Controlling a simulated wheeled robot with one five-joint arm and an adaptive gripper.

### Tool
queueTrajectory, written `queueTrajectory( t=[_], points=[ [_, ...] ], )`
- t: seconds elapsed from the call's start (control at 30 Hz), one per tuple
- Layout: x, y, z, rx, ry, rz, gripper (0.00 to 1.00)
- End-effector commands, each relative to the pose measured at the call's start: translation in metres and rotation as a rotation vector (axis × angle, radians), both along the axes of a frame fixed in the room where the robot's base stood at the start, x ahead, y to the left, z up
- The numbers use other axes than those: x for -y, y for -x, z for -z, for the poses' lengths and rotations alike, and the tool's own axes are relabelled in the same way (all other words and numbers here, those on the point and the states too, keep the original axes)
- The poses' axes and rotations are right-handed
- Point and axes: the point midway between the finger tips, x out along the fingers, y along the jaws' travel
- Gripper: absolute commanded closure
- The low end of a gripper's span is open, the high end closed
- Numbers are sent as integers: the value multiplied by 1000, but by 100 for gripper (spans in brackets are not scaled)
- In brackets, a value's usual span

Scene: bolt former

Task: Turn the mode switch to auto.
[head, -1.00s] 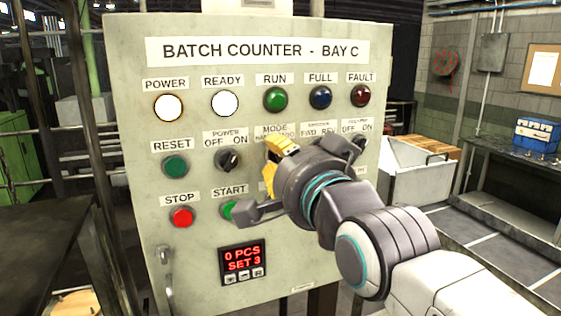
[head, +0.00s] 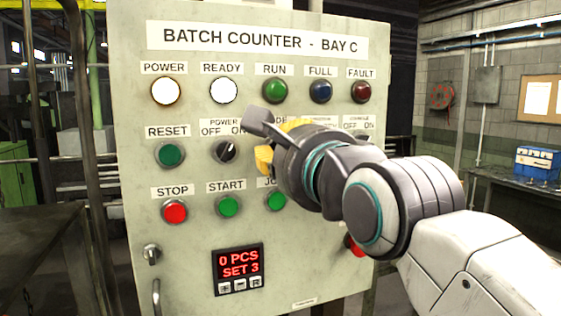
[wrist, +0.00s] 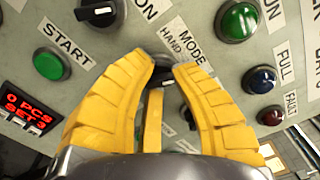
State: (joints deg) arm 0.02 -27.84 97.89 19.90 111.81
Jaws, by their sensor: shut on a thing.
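The mode switch (wrist: 166,68) is a dark round knob on the panel, partly seen between my fingertips in the wrist view, beneath the MODE and HAND lettering. My gripper (wrist: 165,72) has yellow fingers shut on the knob from both sides. In the head view my gripper (head: 277,142) is against the panel and hides the switch and most of its label. The AUTO lettering is hidden, and I cannot tell which way the knob points.
The grey panel (head: 190,285) carries neighbouring controls: the power switch (head: 227,150) to the left, the green run lamp (head: 275,90) above and the start button (head: 228,205) below left. A counter display (head: 239,268) reads 0 PCS, SET 3.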

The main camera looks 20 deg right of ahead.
Motion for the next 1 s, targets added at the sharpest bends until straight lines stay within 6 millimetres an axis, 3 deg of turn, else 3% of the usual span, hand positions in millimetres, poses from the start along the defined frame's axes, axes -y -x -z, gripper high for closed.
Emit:
queueTrajectory(
  t=[0.33,0.9,0.93,1.0],
  points=[
    [0,-1,1,-1,-134,-1,100],
    [0,-1,1,-2,-160,0,100],
    [0,-1,1,-2,-159,0,74],
    [0,-1,1,-2,-159,0,67]
  ],
)
